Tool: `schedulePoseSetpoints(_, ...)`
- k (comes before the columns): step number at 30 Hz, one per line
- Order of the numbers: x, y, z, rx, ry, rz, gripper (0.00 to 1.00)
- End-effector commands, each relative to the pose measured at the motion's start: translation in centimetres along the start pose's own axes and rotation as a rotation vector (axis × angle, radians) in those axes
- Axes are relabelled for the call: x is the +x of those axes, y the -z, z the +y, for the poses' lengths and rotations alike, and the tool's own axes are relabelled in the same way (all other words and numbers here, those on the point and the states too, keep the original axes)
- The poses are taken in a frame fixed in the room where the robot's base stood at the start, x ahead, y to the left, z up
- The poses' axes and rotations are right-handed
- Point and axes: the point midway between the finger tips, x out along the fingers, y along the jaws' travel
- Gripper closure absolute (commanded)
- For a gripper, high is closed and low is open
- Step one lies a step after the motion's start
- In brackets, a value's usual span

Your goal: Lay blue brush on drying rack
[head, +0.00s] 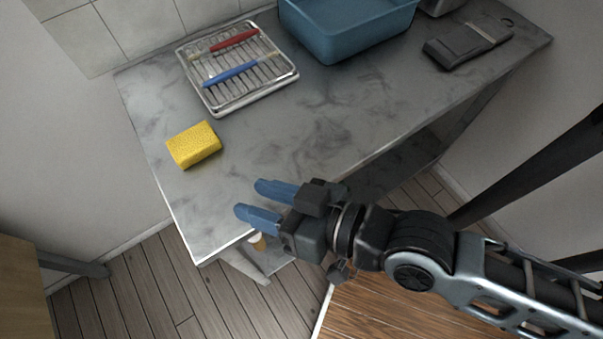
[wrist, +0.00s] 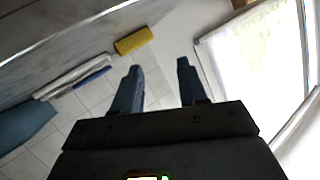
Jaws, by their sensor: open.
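The blue brush (head: 230,73) lies across the wire drying rack (head: 286,78) at the back left of the counter. A red brush (head: 234,40) lies on the same rack behind it. The rack's bars sit over a pale tray. My gripper (head: 257,202) is open and empty over the front left edge of the counter, well apart from the rack. In the wrist view my gripper (wrist: 158,75) shows two blue fingers spread with nothing between them. The blue brush (wrist: 93,77) also shows there at the left, small and blurred, by the rack (wrist: 60,84).
A yellow sponge (head: 194,145) lies on the marbled counter (head: 330,115) between my gripper and the rack. A blue basin (head: 345,32) stands at the back. A dark grey folded item (head: 467,42) lies at the right. The counter's middle is clear.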

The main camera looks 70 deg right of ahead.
Motion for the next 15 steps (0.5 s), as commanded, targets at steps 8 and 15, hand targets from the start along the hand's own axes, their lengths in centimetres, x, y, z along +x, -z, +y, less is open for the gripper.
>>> schedulePoseSetpoints(8,-9.9,0.3,4.2,-0.227,-0.01,-0.008,0.58)
schedulePoseSetpoints(15,-12.6,1.4,5.1,-0.314,0.018,0.0,0.58)
